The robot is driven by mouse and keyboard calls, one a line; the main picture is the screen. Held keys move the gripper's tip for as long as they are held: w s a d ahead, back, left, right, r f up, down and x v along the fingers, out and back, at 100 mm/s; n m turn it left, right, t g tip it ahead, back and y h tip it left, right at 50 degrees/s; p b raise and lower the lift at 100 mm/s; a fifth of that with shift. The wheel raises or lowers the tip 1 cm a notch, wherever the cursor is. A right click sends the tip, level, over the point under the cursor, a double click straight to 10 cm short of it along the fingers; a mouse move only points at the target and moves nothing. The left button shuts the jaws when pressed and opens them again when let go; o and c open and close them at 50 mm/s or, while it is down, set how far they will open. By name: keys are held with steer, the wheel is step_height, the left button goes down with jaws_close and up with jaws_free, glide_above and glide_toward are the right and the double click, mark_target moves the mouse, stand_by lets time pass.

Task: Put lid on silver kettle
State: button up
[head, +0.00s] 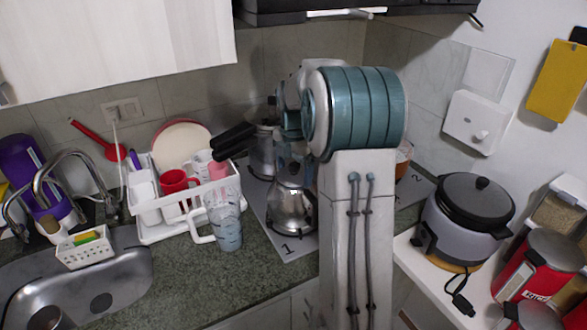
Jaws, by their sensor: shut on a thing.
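The silver kettle (292,212) stands upright on the cooktop near the front edge, just left of my arm. My gripper (291,176) points down directly above the kettle, partly hidden by my own arm. It is shut on the lid, which is too small and too covered to make out clearly. I cannot tell whether the lid touches the kettle's rim.
A pot with black handles (262,152) stands behind the kettle. A clear measuring jug (226,222) and a white dish rack (165,233) are to the left, beside the sink (75,282). A rice cooker (467,228) stands on the right counter.

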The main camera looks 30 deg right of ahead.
mark_target(294, 164)
steer(key=shift+f, duration=0.5)
steer(key=o, duration=0.9)
steer(key=shift+c, duration=0.2)
steer(key=shift+r, duration=0.15)
step_height(294, 164, up, 7)
steer(key=p, duration=0.5)
